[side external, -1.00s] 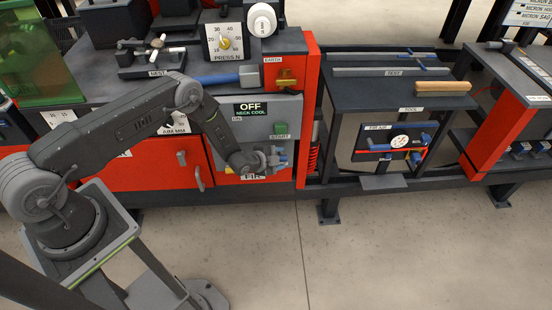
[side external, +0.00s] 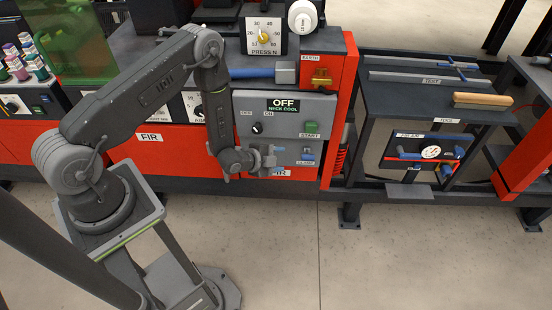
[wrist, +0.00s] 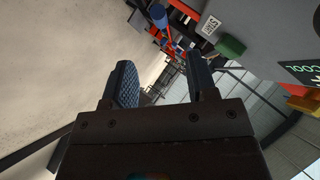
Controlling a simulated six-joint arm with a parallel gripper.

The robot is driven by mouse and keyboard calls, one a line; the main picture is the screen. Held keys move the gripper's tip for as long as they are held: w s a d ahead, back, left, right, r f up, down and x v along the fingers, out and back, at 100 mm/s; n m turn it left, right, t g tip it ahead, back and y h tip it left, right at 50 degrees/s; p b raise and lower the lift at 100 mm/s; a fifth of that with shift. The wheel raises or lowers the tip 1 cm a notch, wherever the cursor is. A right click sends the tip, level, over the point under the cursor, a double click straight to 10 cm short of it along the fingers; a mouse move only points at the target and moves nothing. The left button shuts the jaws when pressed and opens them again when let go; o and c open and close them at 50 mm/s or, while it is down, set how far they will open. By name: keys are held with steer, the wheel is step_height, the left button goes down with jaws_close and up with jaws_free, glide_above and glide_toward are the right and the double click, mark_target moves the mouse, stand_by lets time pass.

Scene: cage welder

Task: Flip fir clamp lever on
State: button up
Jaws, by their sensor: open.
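The fir clamp station is the low front of the grey and red machine, with a FIR label (side external: 281,173) at its lower edge. Beside my gripper, a small blue lever part (side external: 307,150) shows above a CLAMP label (side external: 305,162). My gripper (side external: 268,157) is at the front of this station, just left of the blue part, and hides some of it. I cannot tell whether they touch. In the wrist view my gripper (wrist: 163,85) has its two fingers wide apart, with nothing held between them. The lever cannot be made out for certain there.
Above the station are a NECK COOL panel reading OFF (side external: 283,103), a black knob (side external: 257,128) and a green START button (side external: 312,127). A tool table (side external: 400,100) stands to the right. The floor in front (side external: 400,260) is clear.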

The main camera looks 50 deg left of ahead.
steer(key=shift+s+r, duration=0.1)
steer(key=shift+s, duration=0.15)
